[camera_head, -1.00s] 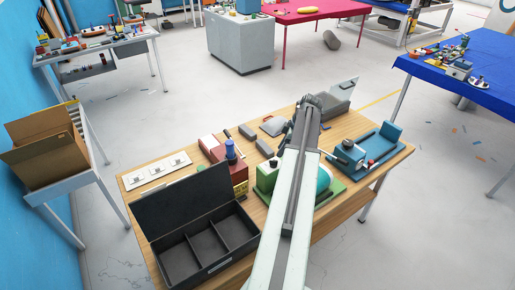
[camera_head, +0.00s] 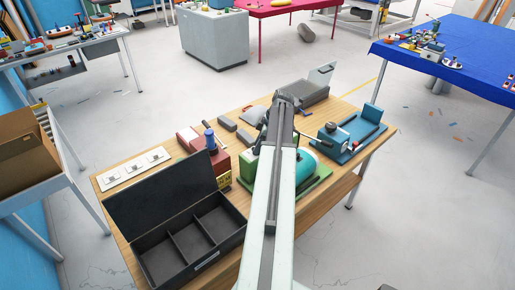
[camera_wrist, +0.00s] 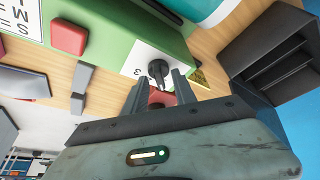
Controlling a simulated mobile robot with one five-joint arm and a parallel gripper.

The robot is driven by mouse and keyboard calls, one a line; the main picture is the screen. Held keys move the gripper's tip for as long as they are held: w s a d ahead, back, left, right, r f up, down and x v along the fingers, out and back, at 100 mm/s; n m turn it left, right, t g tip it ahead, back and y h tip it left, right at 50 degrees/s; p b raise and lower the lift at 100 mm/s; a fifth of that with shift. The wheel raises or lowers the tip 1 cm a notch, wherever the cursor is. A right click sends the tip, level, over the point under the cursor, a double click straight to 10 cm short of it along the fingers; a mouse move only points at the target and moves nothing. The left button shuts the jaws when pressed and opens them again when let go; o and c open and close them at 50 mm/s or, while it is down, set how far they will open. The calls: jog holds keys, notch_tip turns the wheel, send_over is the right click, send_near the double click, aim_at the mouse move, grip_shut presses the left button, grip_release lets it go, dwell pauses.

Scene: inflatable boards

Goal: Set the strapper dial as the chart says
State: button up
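In the wrist view a green machine (camera_wrist: 115,30) has a white dial face with a small black knob (camera_wrist: 158,69); a digit like 3 shows on it. I take this machine as the strapper. My gripper (camera_wrist: 160,82) is open, with one finger on each side of the knob; I cannot tell whether they touch it. A red button (camera_wrist: 69,37) is on the same machine. In the head view the green machine (camera_head: 247,163) stands on the wooden table, partly behind my arm, which hides my gripper. I cannot identify the chart; a lettered white sign (camera_wrist: 22,18) is cut off.
A black compartment box (camera_head: 205,262) stands open at the table front; it also shows in the wrist view (camera_wrist: 262,38). A red machine (camera_head: 188,139) stands left of the green one, a blue one (camera_head: 350,152) right. A white panel (camera_head: 133,170) lies at left.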

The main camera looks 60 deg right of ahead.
grip_shut()
jog(key=shift+d, duration=0.1)
jog(key=m, duration=0.1)
jog(key=m+h, duration=0.1)
jog(key=m, duration=0.1)
jog(key=shift+s+a, duration=0.1)
jog(key=shift+a, duration=0.15)
jog(key=m+h, duration=0.2)
jog(key=m, duration=0.3)
jog(key=shift+a, duration=0.15)
jog(key=m+h, duration=0.1)
jog(key=m, duration=0.3)
jog(key=shift+a+m+g+h, duration=0.1)
jog(key=shift+m+g+h, duration=0.2)
jog(key=shift+m+h, duration=0.1)
jog(key=m, duration=0.2)
jog(key=m+g+h, duration=0.1)
jog(key=m, duration=0.2)
jog(key=shift+w+g, duration=0.2)
jog(key=shift+g, duration=0.1)
